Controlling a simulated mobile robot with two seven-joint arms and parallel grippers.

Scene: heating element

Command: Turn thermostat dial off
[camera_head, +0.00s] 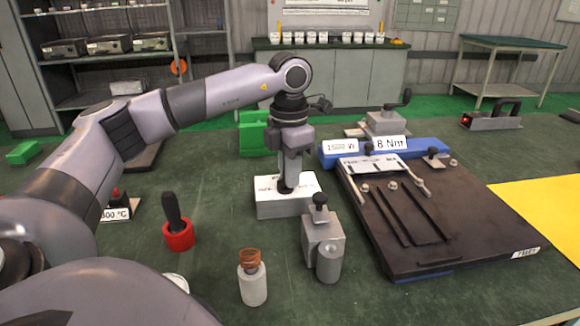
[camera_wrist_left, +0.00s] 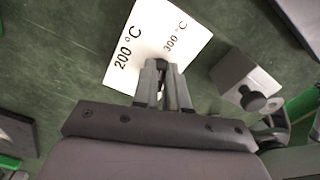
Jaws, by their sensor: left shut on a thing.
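The thermostat is a white box (camera_head: 275,208) on the green workbench, in the middle of the head view. In the left wrist view its white top (camera_wrist_left: 152,38) carries the labels 200 °C and 300 °C. My left gripper (camera_head: 288,186) points straight down over the box, its fingers closed on the dark dial (camera_head: 285,190) on top. In the left wrist view the fingertips (camera_wrist_left: 161,70) meet at the edge of the white top and largely hide the dial. Its pointing direction cannot be read. My right gripper is in neither view.
A grey metal block with a black knob (camera_head: 322,240) stands close in front right of the box. A dark plate fixture (camera_head: 440,225) lies to the right. A red-based black-handled tool (camera_head: 178,235) and a copper coil holder (camera_head: 252,284) stand nearer. Green bench is bare between them.

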